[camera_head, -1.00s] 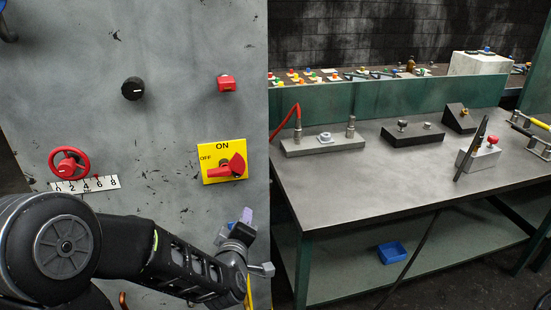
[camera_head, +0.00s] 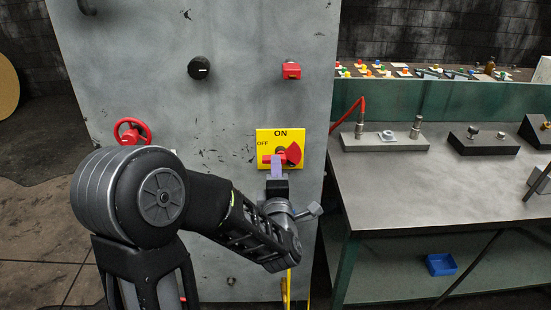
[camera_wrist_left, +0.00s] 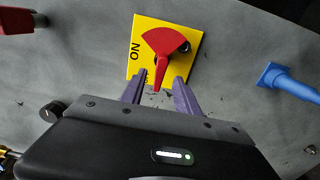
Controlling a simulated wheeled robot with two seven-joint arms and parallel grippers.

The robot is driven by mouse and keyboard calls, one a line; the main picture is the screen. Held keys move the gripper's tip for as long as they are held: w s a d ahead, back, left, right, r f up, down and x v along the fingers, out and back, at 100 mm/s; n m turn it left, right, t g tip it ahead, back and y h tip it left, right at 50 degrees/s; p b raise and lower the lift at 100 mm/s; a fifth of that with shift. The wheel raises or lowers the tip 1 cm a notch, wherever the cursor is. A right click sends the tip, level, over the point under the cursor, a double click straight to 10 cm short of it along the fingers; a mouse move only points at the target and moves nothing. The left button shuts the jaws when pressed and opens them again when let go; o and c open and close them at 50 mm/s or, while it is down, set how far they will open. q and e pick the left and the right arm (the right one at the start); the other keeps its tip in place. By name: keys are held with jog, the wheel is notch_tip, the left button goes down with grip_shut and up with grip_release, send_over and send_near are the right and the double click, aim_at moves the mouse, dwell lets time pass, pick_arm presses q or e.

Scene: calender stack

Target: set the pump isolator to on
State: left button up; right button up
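The pump isolator (camera_head: 291,153) is a red fan-shaped handle on a yellow plate (camera_head: 264,135) on the grey panel. Its narrow lever points left, towards the OFF mark; ON is at the top. In the left wrist view the red handle (camera_wrist_left: 165,45) points down, with ON at the left. My left gripper (camera_head: 277,162) is at the plate's lower edge. Its purple fingers (camera_wrist_left: 160,78) are open, one on each side of the lever's tip, with gaps showing. I cannot tell how deep they reach. My right gripper is not in view.
A black knob (camera_head: 199,67), a red button block (camera_head: 291,71) and a red handwheel (camera_head: 132,131) are on the panel. A blue handle (camera_wrist_left: 289,82) sticks out near the isolator in the wrist view. A workbench (camera_head: 440,198) with fixtures stands to the right.

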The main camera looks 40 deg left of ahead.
aim_at(282, 156)
pick_arm(q)
jog(key=p+x, duration=0.1)
jog(key=x, duration=0.4)
jog(key=shift+w+a, duration=0.2)
grip_shut()
dwell(0.4)
